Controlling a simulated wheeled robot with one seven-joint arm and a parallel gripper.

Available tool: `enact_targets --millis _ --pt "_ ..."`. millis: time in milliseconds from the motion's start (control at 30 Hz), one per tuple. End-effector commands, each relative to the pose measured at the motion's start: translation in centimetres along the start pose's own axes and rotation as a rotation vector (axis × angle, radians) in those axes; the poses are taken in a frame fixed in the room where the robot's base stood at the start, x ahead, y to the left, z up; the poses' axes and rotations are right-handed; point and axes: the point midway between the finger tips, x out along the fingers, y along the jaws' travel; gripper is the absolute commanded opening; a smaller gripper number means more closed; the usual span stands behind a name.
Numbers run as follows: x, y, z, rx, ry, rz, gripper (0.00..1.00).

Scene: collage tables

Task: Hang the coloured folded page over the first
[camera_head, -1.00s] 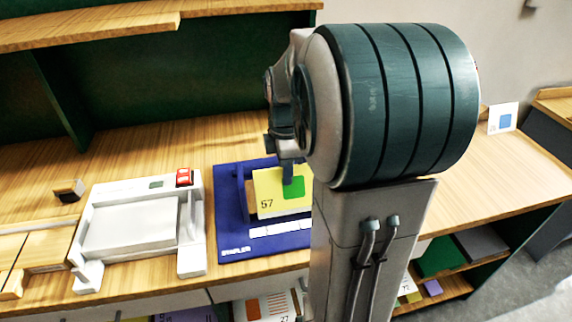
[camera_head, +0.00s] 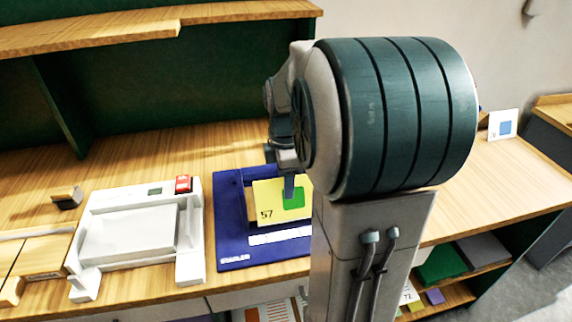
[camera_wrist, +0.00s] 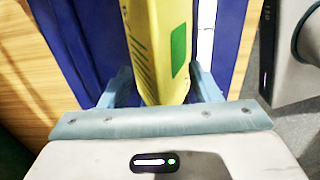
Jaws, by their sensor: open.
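The yellow folded page (camera_head: 267,197) bears a green square and the number 57. It stands at the blue mat (camera_head: 228,223), which is lettered along its front edge. In the wrist view the page (camera_wrist: 160,30) runs between the two fingers of my gripper (camera_wrist: 158,88). The gripper is open, with one finger on each side of the page; whether either touches it I cannot tell. In the head view one finger of my gripper (camera_head: 289,186) shows in front of the page. My arm hides the page's right side. I cannot make out a first page beneath it.
A white machine (camera_head: 130,238) with a red button (camera_head: 183,184) stands left of the mat. A white card with a blue square (camera_head: 503,124) stands at the far right. Shelves below hold coloured sheets (camera_head: 441,263).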

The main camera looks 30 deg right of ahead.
Motion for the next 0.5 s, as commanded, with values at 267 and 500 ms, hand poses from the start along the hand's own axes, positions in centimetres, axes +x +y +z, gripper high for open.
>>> enact_targets --millis 267,500 --pt "-4.9 0.1 0.0 -0.001 0.000 0.008 0.57" --pt "-10.3 0.1 0.0 0.000 0.000 0.006 0.57"
